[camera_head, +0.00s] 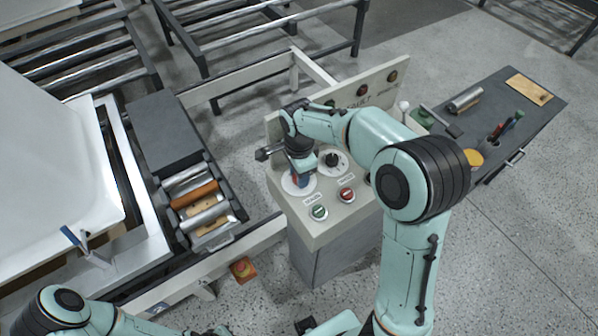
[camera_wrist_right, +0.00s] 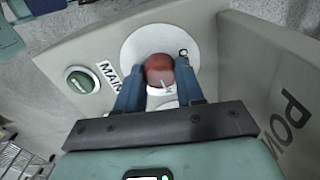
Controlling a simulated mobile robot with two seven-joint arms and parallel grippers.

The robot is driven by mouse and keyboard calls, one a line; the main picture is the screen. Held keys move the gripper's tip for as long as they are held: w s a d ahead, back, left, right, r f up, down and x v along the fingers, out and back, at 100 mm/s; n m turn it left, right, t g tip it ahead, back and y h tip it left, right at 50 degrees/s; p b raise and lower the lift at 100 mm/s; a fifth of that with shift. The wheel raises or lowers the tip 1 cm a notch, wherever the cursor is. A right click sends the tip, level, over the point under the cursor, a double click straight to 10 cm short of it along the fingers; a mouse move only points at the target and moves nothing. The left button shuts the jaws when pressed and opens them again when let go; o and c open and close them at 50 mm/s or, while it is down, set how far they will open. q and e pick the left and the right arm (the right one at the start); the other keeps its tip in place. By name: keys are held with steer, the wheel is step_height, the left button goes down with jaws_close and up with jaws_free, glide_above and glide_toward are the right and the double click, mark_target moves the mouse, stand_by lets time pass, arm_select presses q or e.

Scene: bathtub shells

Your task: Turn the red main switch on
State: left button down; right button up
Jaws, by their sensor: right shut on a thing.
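The red main switch (camera_wrist_right: 160,70) is a round red knob with a white mark on a white round plate (camera_wrist_right: 145,45). A MAIN label (camera_wrist_right: 109,75) is beside the plate. My right gripper (camera_wrist_right: 160,85) is shut on the red switch, with a blue finger on each side of it. In the head view my right gripper (camera_head: 299,180) reaches down to the white plate at the left of the console (camera_head: 330,222) and largely hides the switch. Of my left arm, only links show at the bottom left; its gripper cannot be made out.
The console top also has a black dial (camera_head: 332,160), a green button (camera_head: 319,212) and a red button (camera_head: 346,195). An upright panel (camera_head: 375,95) with lamps stands behind. A roller conveyor (camera_head: 200,200) is left; a dark tool table (camera_head: 495,105) is right.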

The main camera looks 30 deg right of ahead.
arm_select(q)
steer(key=shift+r, duration=0.1)
arm_select(e)
steer(key=shift+r+m, duration=0.1)
steer(key=shift+m, duration=0.5)
steer(key=o, duration=1)
steer(key=shift+o, duration=0.2)
arm_select(q)
steer(key=shift+w, duration=0.1)
steer(key=shift+w+r+p, duration=0.85)
steer(key=shift+r, duration=0.2)
arm_select(e)
step_height(320, 180, up, 13)
steer(key=shift+r, duration=0.15)
arm_select(q)
steer(key=shift+s, duration=0.1)
